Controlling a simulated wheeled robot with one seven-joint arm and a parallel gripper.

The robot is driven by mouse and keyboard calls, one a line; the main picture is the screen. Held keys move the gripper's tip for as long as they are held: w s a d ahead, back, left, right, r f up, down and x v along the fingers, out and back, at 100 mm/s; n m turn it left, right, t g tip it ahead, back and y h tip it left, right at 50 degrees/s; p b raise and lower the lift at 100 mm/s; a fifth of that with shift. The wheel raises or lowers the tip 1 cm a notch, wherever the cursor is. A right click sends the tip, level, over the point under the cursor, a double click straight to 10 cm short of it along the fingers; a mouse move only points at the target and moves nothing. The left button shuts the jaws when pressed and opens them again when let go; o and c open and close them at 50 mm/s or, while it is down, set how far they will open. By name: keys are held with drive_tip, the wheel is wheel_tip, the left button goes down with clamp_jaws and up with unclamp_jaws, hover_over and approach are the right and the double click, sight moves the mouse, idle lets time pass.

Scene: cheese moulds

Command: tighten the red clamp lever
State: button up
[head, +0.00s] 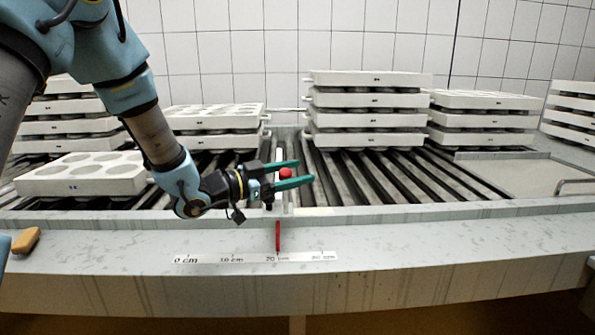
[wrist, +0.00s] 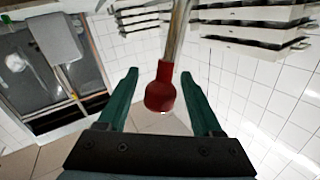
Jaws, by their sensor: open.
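The red clamp lever shows a round red knob (head: 286,173) beside a pale upright bar at the front edge of the roller conveyor. In the wrist view, the red knob (wrist: 160,96) sits on a metal rod that runs up out of the frame. My gripper (head: 305,171) has two green fingers, spread apart. The knob appears between them in both views, with a visible gap on each side in the wrist view (wrist: 158,75). I cannot tell how tight the clamp is. Its base is partly hidden behind my gripper.
White mould stacks (head: 368,100) stand on the rollers behind, with a single white mould (head: 80,177) at left. The front ledge bears a ruler (head: 255,257), a thin red marker (head: 277,237) and an orange-brown block (head: 26,241). Bare rollers lie right of my gripper.

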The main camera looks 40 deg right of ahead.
drive_tip(key=shift+d, duration=0.35)
drive_tip(key=shift+c, duration=0.4)
clamp_jaws()
idle(0.9)
